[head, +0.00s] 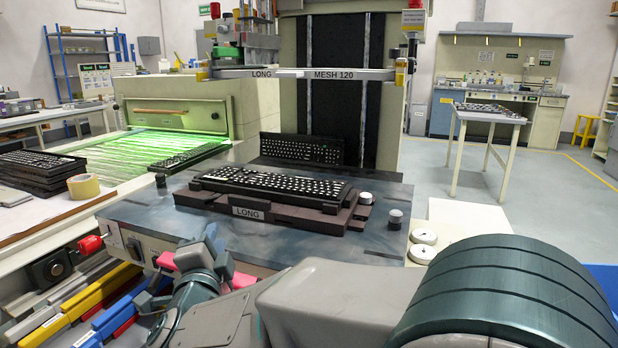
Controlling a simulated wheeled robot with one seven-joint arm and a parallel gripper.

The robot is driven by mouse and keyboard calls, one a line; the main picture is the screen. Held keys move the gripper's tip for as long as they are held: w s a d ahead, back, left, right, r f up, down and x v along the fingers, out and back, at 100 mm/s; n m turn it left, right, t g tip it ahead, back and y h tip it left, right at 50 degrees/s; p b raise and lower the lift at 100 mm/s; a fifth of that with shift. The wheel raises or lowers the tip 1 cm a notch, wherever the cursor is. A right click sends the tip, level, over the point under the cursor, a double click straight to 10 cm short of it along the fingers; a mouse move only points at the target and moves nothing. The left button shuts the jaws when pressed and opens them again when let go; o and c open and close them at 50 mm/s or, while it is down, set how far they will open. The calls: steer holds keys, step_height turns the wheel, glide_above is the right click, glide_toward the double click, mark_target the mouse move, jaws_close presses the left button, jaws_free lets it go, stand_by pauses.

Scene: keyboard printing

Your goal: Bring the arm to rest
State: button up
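My arm crosses the lower right foreground, and its wrist end with my gripper (204,254) is at the front left edge of the press table. The fingers are small and partly hidden by my own links, so I cannot tell whether they are open or shut. No held object can be made out. A black keyboard with white legends (268,185) lies on a dark fixture labelled LONG (290,213), behind and to the right of my gripper and apart from it.
The press table (140,217) fills the middle, under a frame marked MESH 120 (333,74). Another keyboard (301,148) stands behind the fixture. A green-lit conveyor (125,153) and stacked keyboards (40,168) are at left. Coloured bars (100,290) lie at lower left. Open floor lies at right.

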steer(key=d+r+n+g+y+p, duration=0.4)
steer(key=d+r+n+g+p, duration=0.3)
steer(key=d+r+n+p, duration=0.35)
steer(key=s+d+n+g+h+p, duration=0.3)
steer(key=s+d+g+h+p, duration=0.2)
steer(key=s+d+g+p, duration=0.4)
steer(key=s+d+p, duration=0.4)
steer(key=s+d, duration=0.5)
steer(key=d, duration=0.4)
steer(key=shift+s+h+p, duration=0.3)
steer(key=shift+p, duration=0.05)
steer(key=shift+f, duration=0.1)
